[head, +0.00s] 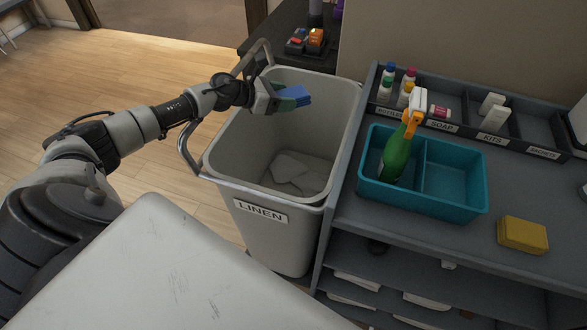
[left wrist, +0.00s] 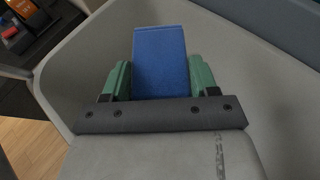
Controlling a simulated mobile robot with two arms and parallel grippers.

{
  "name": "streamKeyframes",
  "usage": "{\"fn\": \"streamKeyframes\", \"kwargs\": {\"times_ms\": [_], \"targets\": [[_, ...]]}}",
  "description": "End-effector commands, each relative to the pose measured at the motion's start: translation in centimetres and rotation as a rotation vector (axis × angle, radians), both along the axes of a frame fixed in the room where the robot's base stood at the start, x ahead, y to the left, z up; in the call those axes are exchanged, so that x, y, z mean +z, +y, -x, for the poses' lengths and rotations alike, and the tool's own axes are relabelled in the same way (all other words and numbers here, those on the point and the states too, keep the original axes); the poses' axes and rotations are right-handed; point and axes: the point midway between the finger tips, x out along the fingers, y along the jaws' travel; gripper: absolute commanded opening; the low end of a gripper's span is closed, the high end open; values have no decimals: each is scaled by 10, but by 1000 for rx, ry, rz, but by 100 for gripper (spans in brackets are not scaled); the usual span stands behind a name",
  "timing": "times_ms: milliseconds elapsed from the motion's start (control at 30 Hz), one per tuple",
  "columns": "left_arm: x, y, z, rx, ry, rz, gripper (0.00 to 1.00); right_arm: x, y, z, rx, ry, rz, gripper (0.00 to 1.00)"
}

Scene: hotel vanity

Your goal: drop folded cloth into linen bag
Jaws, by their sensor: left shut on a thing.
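My left gripper (head: 283,97) is shut on a blue folded cloth (head: 297,95). It holds the cloth above the open top of the grey linen bin (head: 262,212), near its far side. In the left wrist view the cloth (left wrist: 160,62) sits between the green fingers, with the bin's pale inner wall (left wrist: 240,60) around it. The bin carries a LINEN label, and some pale folded cloth (head: 295,172) lies on its bottom. My right gripper is not in view.
Right of the bin stands a grey cart with a teal two-part caddy (head: 424,195) holding a green spray bottle (head: 397,155). A yellow sponge (head: 522,235) lies on the cart. A labelled organizer (head: 455,125) with small bottles stands behind. The bin's metal handle (head: 188,150) rises at its left.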

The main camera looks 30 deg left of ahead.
Motion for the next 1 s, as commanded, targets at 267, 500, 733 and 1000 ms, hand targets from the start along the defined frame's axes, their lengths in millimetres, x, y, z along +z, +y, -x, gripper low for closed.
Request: {"fn": "streamKeyframes", "kwargs": {"times_ms": [267,500,733,1000], "targets": [[0,0,0,0,-1,1,67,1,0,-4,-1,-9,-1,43],[0,0,0,0,-1,1,89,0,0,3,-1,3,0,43],[0,2,2,0,0,0,89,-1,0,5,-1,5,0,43],[10,22,31,1,2,-4,89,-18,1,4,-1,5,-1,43]]}}
